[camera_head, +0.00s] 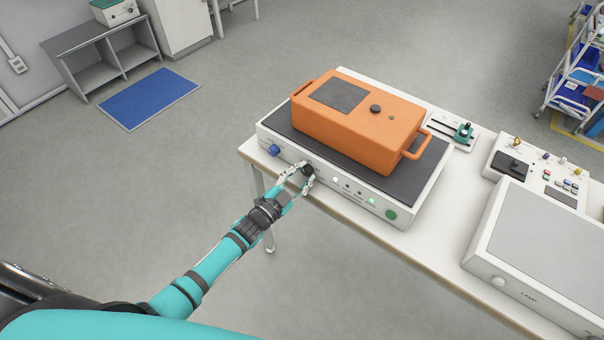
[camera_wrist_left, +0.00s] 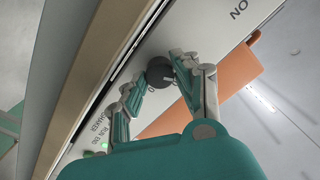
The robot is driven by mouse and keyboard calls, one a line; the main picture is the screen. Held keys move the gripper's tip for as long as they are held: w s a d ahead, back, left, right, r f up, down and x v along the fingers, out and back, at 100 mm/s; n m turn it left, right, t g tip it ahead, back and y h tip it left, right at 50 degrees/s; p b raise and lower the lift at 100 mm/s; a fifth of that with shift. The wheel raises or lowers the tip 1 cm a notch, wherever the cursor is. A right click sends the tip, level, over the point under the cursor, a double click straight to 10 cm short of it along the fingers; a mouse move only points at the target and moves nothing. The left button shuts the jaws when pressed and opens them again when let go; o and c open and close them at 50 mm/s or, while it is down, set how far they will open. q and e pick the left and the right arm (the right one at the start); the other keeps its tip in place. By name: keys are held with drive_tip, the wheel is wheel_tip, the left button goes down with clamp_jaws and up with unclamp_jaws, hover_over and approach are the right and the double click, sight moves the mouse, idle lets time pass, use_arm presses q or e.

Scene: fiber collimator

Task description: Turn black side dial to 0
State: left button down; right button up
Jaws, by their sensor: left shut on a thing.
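The black side dial (camera_head: 307,170) is on the front panel of the white base unit (camera_head: 410,215), below the orange box. My left gripper (camera_head: 301,176) is at this panel with its fingers on either side of the dial, shut on it. In the left wrist view the dial (camera_wrist_left: 159,71) shows as a dark round knob between the two fingertips (camera_wrist_left: 158,74). My right gripper is in neither view.
An orange box (camera_head: 365,125) with handles sits on the base unit's dark top. The front panel also has a blue knob (camera_head: 274,150) and a green button (camera_head: 391,215). A white control box (camera_head: 540,170) and a grey box (camera_head: 540,255) stand to the right on the table.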

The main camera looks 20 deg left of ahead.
use_arm(q)
drive_tip(key=n, duration=0.4)
drive_tip(key=shift+a+f+n, duration=0.1)
drive_tip(key=shift+n, duration=2.1)
drive_tip(key=c, duration=1)
unclamp_jaws()
drive_tip(key=v, duration=1.2)
